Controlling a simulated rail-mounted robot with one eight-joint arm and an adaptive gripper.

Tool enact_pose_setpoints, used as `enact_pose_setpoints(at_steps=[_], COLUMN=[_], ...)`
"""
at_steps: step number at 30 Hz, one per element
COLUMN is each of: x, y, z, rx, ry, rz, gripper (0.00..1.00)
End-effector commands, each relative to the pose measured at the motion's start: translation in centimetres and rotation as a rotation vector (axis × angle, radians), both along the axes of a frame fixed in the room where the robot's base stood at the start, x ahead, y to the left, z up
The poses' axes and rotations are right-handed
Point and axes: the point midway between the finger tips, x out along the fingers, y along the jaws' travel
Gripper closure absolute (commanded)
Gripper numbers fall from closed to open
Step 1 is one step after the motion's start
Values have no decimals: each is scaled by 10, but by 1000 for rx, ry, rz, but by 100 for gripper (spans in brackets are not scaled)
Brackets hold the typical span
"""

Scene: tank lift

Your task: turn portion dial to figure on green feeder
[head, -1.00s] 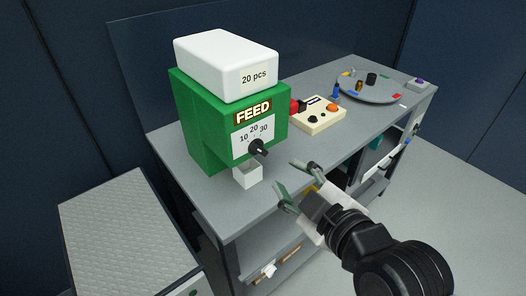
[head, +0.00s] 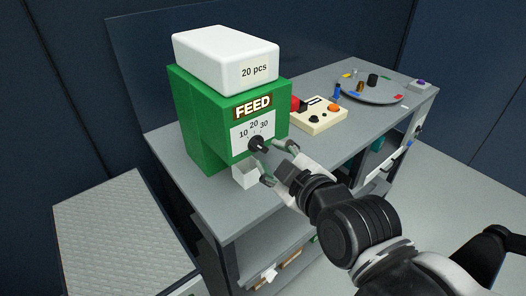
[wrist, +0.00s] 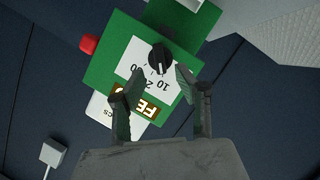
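The green feeder (head: 205,125) stands on the bench, with a white box (head: 225,60) marked "20 pcs" on top. Its black portion dial (head: 258,144) sits below a white scale with 10, 20 and 30. In the wrist view the dial (wrist: 160,57) shows a pale mark facing the figures, towards the 10 side; its exact setting is hard to tell. My gripper (head: 279,164) is open and empty just in front of the dial.
A white outlet cup (head: 245,176) is below the dial, close to the lower finger. A cream control box (head: 318,118) with an orange button and a grey turntable (head: 385,92) with small parts stand farther right. A grey textured platform (head: 120,235) is at left.

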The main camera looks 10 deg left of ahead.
Motion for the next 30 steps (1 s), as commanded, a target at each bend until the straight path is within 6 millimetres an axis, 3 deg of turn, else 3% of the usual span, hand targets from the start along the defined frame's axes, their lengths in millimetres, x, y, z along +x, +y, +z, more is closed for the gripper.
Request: enact_pose_setpoints(at_steps=[15, 28, 30], x=[35, 39, 39], y=[25, 27, 27], z=[-13, -15, -15], rx=[-1, 0, 0], ry=[-1, 0, 0], rz=[0, 0, 0], gripper=[68, 68, 75])
